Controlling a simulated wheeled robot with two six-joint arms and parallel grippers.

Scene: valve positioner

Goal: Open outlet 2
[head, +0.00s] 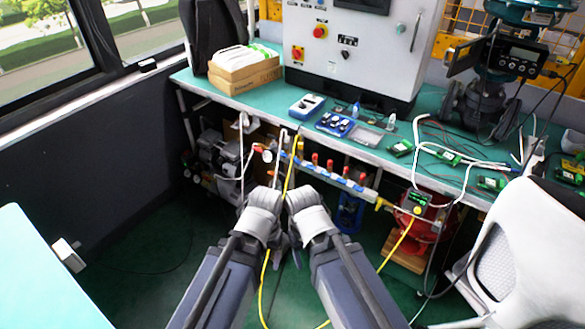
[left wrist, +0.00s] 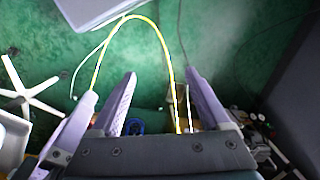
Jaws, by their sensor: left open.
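A blue manifold (head: 322,174) with several red valve handles (head: 330,165) runs below the bench's front edge in the head view. Outlet labels are too small to read, so I cannot tell which handle is outlet 2. My left gripper (head: 264,203) is in front of and below the manifold's left end, apart from the handles. Its fingers are open and empty in the left wrist view (left wrist: 160,76), with a yellow hose (left wrist: 166,55) showing beyond them. My right gripper (head: 306,203) is close beside the left one; its fingertips are not clear.
The green bench (head: 270,103) overhangs the manifold. The yellow hose also hangs past my grippers in the head view (head: 293,165). A white chair (head: 515,240) stands at the right. A red device (head: 418,215) is under the bench. Green floor (head: 150,240) is clear at the left.

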